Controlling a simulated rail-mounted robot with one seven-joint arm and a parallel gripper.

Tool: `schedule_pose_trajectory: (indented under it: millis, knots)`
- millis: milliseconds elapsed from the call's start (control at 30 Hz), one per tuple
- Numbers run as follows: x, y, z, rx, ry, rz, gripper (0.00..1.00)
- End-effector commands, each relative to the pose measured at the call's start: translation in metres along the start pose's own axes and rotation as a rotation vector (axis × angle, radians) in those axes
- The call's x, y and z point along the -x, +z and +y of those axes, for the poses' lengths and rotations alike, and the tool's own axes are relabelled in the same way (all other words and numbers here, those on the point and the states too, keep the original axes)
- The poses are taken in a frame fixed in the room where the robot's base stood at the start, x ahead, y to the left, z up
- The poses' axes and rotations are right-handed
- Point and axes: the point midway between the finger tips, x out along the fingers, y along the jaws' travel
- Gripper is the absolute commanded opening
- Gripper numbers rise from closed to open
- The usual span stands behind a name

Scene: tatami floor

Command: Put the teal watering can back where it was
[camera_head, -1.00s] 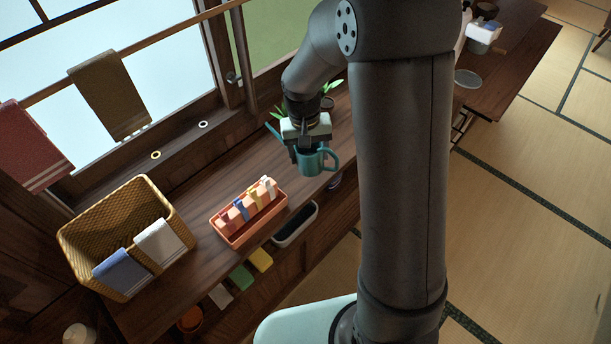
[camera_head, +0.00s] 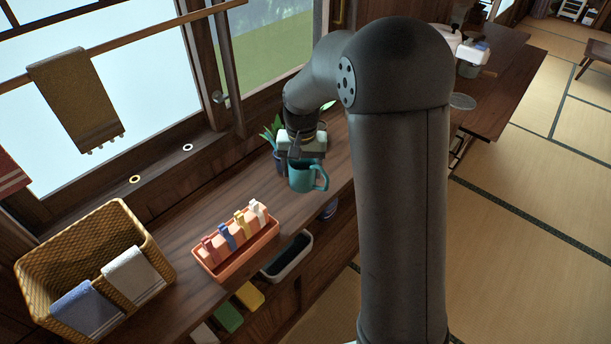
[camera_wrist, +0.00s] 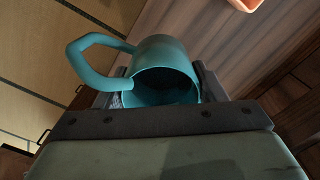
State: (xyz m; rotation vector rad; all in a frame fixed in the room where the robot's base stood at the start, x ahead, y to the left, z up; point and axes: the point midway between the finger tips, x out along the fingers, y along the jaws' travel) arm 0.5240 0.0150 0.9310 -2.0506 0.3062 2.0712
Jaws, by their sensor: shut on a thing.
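The teal watering can (camera_head: 303,177) is at my gripper (camera_head: 301,158), over the right part of the wooden counter near its front edge. Its looped handle points right in the head view. In the wrist view the can (camera_wrist: 165,62) shows its round opening and its big handle to the left. My gripper (camera_wrist: 165,95) is shut on the can, with a finger at each side. I cannot tell whether the can's base touches the counter.
A potted plant (camera_head: 279,158) stands just left of the can. An orange tray (camera_head: 238,266) with coloured clips sits on the counter (camera_head: 185,250). A wicker basket (camera_head: 50,255) with towels stands further left. The counter between tray and can is clear.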

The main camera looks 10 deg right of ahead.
Motion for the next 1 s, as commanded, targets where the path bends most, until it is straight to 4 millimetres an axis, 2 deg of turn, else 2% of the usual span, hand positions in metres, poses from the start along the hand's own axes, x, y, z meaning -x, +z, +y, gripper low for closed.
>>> schedule_pose_trajectory:
  millis: [100, 200, 367, 600, 967, 1000]
  knots:
    - [-0.017, -0.015, 0.004, 0.001, 0.0, -0.001, 0.24]
    - [-0.025, -0.022, 0.005, 0.001, 0.0, 0.001, 0.24]
    - [-0.034, -0.029, 0.007, 0.0, 0.0, 0.001, 0.24]
    - [-0.064, -0.03, 0.007, 0.001, 0.0, -0.001, 0.24]
    - [-0.07, -0.03, 0.007, 0.001, -0.001, 0.002, 0.24]
    - [-0.07, -0.03, 0.007, 0.001, 0.0, 0.002, 0.66]
